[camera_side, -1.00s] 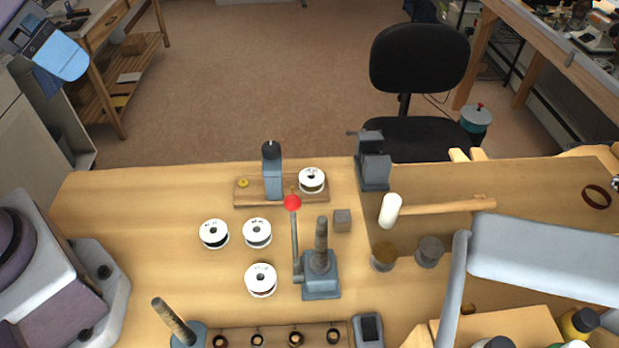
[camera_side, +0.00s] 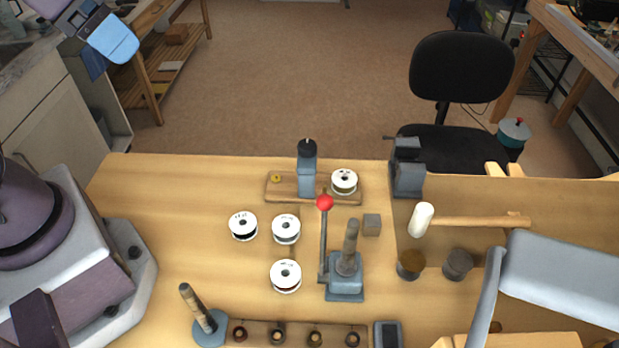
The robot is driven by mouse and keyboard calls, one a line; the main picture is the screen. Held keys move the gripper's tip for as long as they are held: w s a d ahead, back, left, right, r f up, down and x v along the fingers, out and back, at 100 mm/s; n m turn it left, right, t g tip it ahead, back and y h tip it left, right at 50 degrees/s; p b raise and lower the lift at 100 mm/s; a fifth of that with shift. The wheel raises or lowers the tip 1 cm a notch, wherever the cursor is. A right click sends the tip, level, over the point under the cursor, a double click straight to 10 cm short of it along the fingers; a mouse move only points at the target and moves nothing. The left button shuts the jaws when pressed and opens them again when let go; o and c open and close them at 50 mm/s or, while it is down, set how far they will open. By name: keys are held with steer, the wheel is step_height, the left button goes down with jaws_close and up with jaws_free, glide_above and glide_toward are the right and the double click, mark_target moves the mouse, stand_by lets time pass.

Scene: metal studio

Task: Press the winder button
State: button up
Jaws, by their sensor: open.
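The winder stands at the back of the bench: a wooden base (camera_side: 274,196) with a blue-grey post (camera_side: 307,175) and a white spool (camera_side: 343,181) on its right. A small yellow button (camera_side: 277,178) sits on the base, left of the post, and nothing covers it. My gripper (camera_side: 105,54) is at the upper left, with light-blue and darker blue fingers. It is open, empty, and well apart from the winder and the button.
A lever with a red knob (camera_side: 325,202) rises just in front of the winder. Several white spools (camera_side: 285,229) lie front left. A small grey block (camera_side: 372,224), a mallet (camera_side: 421,219) and a grey vise (camera_side: 408,168) are to the right. The bench left of the spools is clear.

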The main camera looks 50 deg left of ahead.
steer(key=shift+f, duration=0.15)
steer(key=c, duration=0.4)
steer(key=shift+w+d+f+g, duration=0.1)
steer(key=shift+w+f+g, duration=0.05)
steer(key=shift+f+g, duration=0.2)
steer(key=c, duration=0.3)
steer(key=shift+w+d+f+g, duration=0.2)
steer(key=shift+w+f+g, duration=0.5)
steer(key=shift+f, duration=0.3)
jaws_close()
steer(key=w+d+f+n+g, duration=0.2)
steer(key=w+f+n, duration=0.7)
steer(key=w+f, duration=0.7)
steer(key=shift+w+f+g, duration=0.25)
steer(key=shift+w+g, duration=0.35)
steer(key=shift+g, duration=0.15)
steer(key=shift+d, duration=0.15)
